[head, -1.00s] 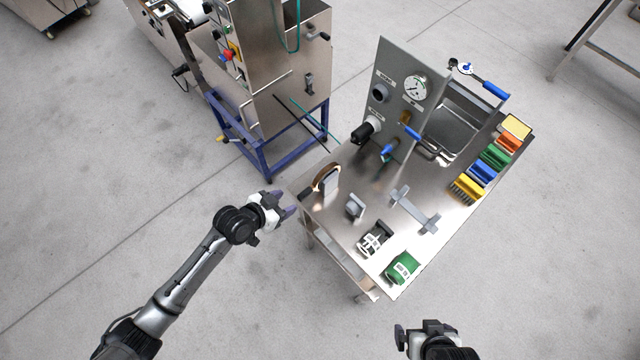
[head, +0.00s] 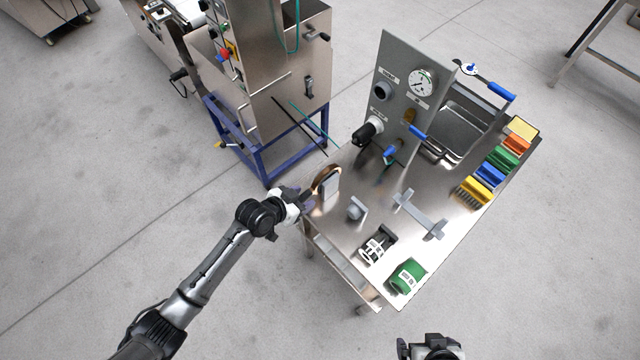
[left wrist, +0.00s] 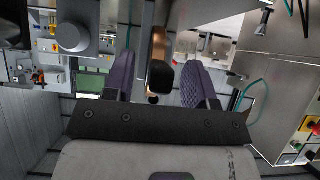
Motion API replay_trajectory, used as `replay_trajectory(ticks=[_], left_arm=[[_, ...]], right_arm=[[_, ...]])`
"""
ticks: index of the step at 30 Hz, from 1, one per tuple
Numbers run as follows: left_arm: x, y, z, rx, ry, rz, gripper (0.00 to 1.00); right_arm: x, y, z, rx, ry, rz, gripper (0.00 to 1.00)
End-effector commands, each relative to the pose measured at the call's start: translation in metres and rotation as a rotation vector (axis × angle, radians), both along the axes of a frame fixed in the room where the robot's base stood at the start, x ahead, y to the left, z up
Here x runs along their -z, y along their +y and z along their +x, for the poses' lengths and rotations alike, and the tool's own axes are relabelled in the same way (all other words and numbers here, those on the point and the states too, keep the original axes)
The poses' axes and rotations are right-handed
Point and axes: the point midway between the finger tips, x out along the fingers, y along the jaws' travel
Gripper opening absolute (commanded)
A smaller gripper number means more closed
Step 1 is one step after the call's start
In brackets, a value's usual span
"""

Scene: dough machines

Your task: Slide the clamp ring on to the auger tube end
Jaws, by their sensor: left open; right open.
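The clamp ring appears to be the copper-coloured ring (head: 318,186) standing on edge near the table's left edge, beside a grey block. In the left wrist view the ring (left wrist: 158,48) shows edge-on, with a dark piece at its near end, between my two purple fingers. My left gripper (head: 300,196) is open just left of the ring; contact cannot be told. My right gripper (head: 428,343) is open at the bottom edge, away from the table.
On the steel table (head: 345,235) are a small grey fitting (head: 356,209), a grey bracket (head: 418,214), a black-and-white part (head: 375,248) and a green part (head: 407,277). Coloured brushes (head: 489,178) line the right edge. A blue-framed machine (head: 262,150) stands behind left.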

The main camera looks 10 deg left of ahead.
Motion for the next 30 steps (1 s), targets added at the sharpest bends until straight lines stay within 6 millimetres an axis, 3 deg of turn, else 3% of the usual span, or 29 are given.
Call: replay_trajectory(ticks=[30], left_arm=[[0.0001,0.0001,-0.0002,0.0,0.001,0.001,0.51]], right_arm=[[-0.0052,0.0029,-0.0001,0.007,0.001,0.011,1.0]])
